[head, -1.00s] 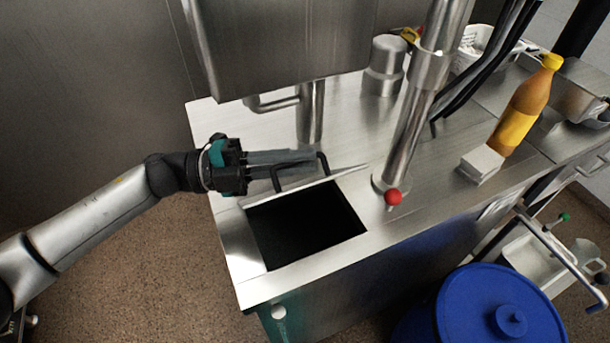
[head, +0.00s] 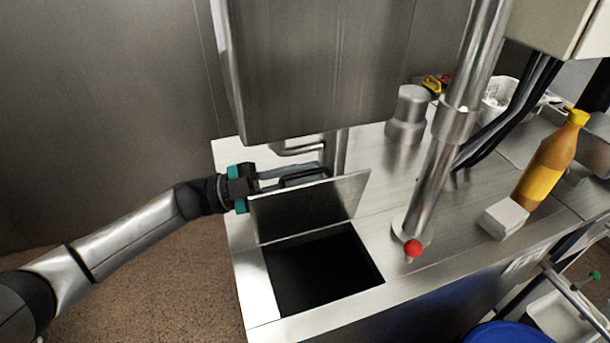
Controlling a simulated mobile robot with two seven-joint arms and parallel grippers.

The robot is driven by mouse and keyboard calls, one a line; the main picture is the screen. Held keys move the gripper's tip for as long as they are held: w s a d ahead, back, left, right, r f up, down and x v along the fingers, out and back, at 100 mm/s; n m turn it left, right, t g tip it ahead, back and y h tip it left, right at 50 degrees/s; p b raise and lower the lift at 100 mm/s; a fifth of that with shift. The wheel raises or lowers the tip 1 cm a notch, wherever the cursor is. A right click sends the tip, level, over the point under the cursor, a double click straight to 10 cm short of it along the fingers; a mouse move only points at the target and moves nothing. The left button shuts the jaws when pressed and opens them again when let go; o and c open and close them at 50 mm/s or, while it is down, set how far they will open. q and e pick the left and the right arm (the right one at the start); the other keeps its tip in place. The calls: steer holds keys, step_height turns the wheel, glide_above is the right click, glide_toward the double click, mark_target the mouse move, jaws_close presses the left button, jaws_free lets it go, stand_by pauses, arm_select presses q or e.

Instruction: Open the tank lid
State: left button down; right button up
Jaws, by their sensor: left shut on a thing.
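The tank lid (head: 315,210) is a flat steel plate, tilted up steeply at the back edge of the opening. The tank opening (head: 318,270) is a dark square hole in the steel counter, uncovered in front of the lid. My left gripper (head: 290,178) comes in from the left behind the lid's top edge and is shut on the dark lid handle (head: 304,176). The lid partly hides the fingertips and the handle. My right gripper is not in view.
A steel pipe (head: 436,165) with a red knob (head: 413,248) rises right of the opening. A large steel box (head: 315,70) hangs above and behind the lid. A yellow-capped bottle (head: 550,165) and a white block (head: 503,218) stand at right.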

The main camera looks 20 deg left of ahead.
arm_select(q)
steer(key=shift+r, duration=0.1)
steer(key=c, duration=1.2)
jaws_free()
steer(key=b+v, duration=0.2)
steer(key=v, duration=1.3)
steer(key=shift+a, duration=0.15)
